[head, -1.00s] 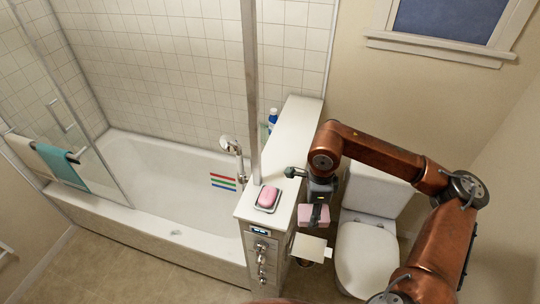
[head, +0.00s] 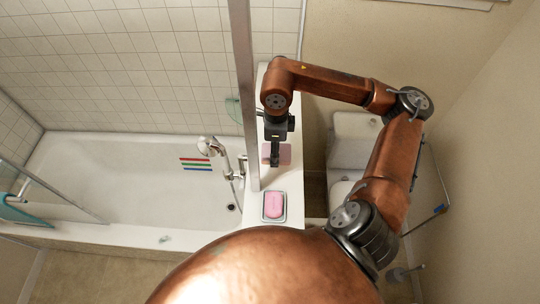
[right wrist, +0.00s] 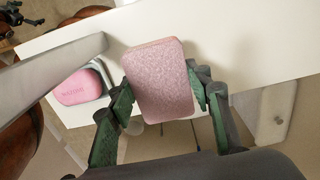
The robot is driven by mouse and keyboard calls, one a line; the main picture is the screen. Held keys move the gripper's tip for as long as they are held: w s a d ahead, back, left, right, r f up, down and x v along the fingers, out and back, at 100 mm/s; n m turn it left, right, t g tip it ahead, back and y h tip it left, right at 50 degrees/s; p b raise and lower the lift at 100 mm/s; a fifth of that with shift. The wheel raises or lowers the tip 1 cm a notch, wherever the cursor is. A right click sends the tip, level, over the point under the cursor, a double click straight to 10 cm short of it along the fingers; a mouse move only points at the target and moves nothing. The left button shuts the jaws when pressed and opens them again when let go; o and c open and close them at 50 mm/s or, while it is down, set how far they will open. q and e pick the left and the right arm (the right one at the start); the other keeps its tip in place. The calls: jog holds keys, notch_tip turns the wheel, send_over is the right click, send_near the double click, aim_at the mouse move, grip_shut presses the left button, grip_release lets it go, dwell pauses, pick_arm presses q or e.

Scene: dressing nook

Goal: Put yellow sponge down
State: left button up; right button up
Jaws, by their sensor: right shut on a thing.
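I see no yellow sponge; a pink, speckled sponge block (head: 285,154) is held in my right gripper (head: 274,148). In the right wrist view the sponge (right wrist: 160,80) sits between the two green-padded fingers (right wrist: 163,96), which are shut on its sides. In the head view the sponge appears over the white ledge (head: 288,181) beside the bathtub. I cannot tell whether it touches the ledge. My left gripper is not in view.
A pink soap bar (head: 274,205) lies in a dish (head: 264,219) at the ledge's near end. A metal post (head: 244,95) rises along the ledge's tub side. The bathtub (head: 130,180) is left, a toilet (head: 352,127) right. Bare ledge shows between sponge and soap.

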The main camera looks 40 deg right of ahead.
jog(key=shift+s+d+f, duration=0.1)
jog(key=shift+s+f, duration=0.4)
jog(key=shift+w+f, duration=0.5)
jog(key=shift+f, duration=0.3)
notch_tip(320, 180, down, 3)
jog(key=shift+w+f+p, duration=0.1)
jog(key=shift+w+p, duration=0.05)
jog(key=shift+p, duration=0.45)
jog(key=shift+s, duration=0.2)
jog(key=shift+w+f, duration=0.2)
jog(key=shift+w, duration=0.1)
jog(key=o, duration=0.9)
jog(key=shift+s, duration=0.25)
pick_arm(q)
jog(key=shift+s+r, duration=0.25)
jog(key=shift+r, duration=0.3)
pick_arm(e)
jog(key=shift+o, duration=0.6)
jog(key=shift+w, duration=0.1)
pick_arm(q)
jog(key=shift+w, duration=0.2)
